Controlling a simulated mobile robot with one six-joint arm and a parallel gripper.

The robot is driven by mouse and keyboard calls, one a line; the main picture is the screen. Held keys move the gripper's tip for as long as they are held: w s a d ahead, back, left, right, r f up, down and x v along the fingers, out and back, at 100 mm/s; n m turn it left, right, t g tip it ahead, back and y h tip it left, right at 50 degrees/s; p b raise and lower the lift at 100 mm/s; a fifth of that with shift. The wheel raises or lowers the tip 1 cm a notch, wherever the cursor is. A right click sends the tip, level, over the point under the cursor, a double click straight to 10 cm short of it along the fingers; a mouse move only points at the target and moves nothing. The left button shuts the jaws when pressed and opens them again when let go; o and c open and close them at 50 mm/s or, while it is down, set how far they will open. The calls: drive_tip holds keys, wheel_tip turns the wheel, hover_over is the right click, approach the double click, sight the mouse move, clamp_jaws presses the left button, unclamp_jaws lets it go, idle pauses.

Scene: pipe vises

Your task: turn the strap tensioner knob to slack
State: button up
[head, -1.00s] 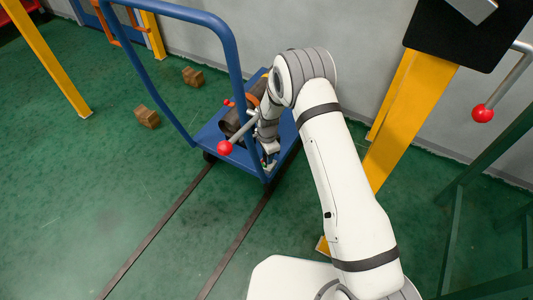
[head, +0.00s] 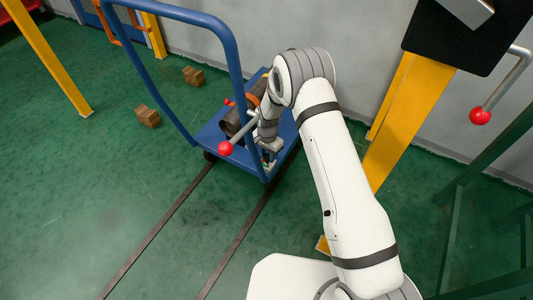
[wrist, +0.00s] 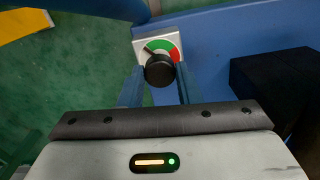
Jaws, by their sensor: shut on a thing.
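The round black tensioner knob (wrist: 159,70) sits in front of a pale square plate with a green and red dial (wrist: 160,44) in the wrist view. Green covers the left and top of the dial, red the right. A dark pointer seems to lie toward the upper left, by the green. My gripper (wrist: 160,82) is shut on the knob, one blue-grey finger on each side. In the head view my gripper (head: 270,160) is low at the near right side of the blue cart (head: 208,135); the knob is too small or hidden to make out there.
The cart's tall blue handle and a red-balled lever (head: 226,148) stand close to my wrist. A dark pipe (head: 232,122) lies on the cart. A black block (wrist: 280,80) is right of the knob. Yellow posts (head: 405,115) stand at right; brown blocks (head: 148,117) lie on the floor.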

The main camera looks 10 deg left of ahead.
sight(267, 156)
drive_tip(key=shift+w+r, duration=0.15)
drive_tip(key=shift+w, duration=0.05)
drive_tip(key=o, duration=1)
drive_tip(key=shift+s, duration=0.1)
drive_tip(key=shift+c, duration=0.2)
wheel_tip(267, 156, up, 8)
drive_tip(key=p, duration=0.2)
drive_tip(key=shift+f+p, duration=0.2)
drive_tip(key=shift+p, duration=0.15)
